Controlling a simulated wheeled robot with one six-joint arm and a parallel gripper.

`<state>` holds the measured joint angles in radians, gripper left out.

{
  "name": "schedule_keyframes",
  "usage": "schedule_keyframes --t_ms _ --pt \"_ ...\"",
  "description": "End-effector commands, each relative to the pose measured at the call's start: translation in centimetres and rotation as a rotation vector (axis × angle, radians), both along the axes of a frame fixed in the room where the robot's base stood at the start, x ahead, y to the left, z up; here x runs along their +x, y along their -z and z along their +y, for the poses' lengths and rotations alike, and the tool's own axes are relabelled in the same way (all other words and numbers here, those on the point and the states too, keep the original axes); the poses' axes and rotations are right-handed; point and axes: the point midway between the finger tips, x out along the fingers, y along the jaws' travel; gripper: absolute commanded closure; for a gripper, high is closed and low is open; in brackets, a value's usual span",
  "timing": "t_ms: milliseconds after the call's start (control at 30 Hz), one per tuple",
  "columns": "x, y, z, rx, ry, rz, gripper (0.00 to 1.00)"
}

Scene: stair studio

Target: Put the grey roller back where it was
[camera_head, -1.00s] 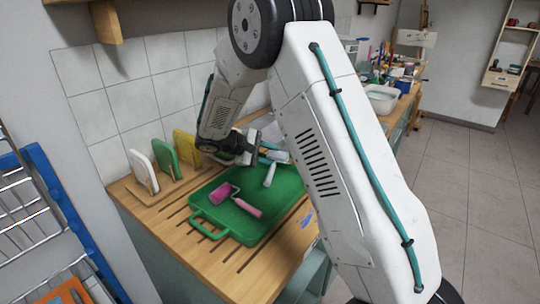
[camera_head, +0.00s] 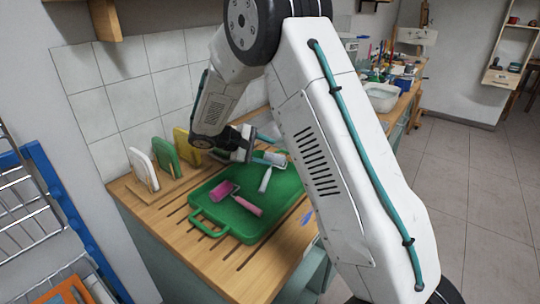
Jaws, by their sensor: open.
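The grey roller (camera_head: 268,170) lies on the green tray (camera_head: 281,210), toward its back right, with its pale handle pointing toward the front. A pink roller (camera_head: 236,198) lies on the same tray, in front and to the left of it. My gripper (camera_head: 252,148) is over the back edge of the tray, just left of and above the grey roller's head. It is open. I cannot tell from this view whether it touches the roller. My arm hides the right end of the tray.
A wooden rack (camera_head: 166,188) with white, green and yellow boards stands left of the tray, by the tiled wall. A white basin (camera_head: 381,97) and jars are farther back on the counter. The wooden counter (camera_head: 185,238) is bare in front.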

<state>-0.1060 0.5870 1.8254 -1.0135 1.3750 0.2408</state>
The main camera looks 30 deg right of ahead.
Motion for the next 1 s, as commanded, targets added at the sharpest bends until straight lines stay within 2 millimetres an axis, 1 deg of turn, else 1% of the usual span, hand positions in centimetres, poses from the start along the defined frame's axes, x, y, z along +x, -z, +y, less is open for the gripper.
schedule_keyframes --t_ms 33,100,300,400,500,567,633,667,767,800,867,900,967,1000 --pt "0.3 -0.6 1.1 0.000 -0.005 -0.003 0.45" --pt "0.6 -1.4 2.6 0.001 -0.004 -0.004 0.45" --pt "1.2 -3.5 6.2 -0.001 -0.004 -0.002 0.45" --pt "1.5 -4.2 7.4 0.000 -0.002 -0.002 0.45" --pt "1.6 -4.7 8.2 0.000 -0.001 -0.001 0.45" --pt "1.5 -5.0 8.4 0.003 0.000 -0.002 0.45" --pt "1.0 -5.7 8.4 0.019 0.010 -0.007 0.45" --pt "0.6 -6.2 8.3 0.031 0.016 -0.012 0.45" --pt "-1.9 -8.3 7.7 0.095 0.051 -0.036 0.45" --pt "-3.3 -9.4 7.3 0.130 0.069 -0.050 0.45" --pt "-5.7 -10.9 7.0 0.189 0.096 -0.071 0.45" --pt "-7.4 -11.9 6.7 0.231 0.115 -0.087 0.45" --pt "-10.0 -13.0 6.5 0.292 0.143 -0.112 0.45" --pt "-11.7 -13.7 6.4 0.333 0.159 -0.130 0.45"
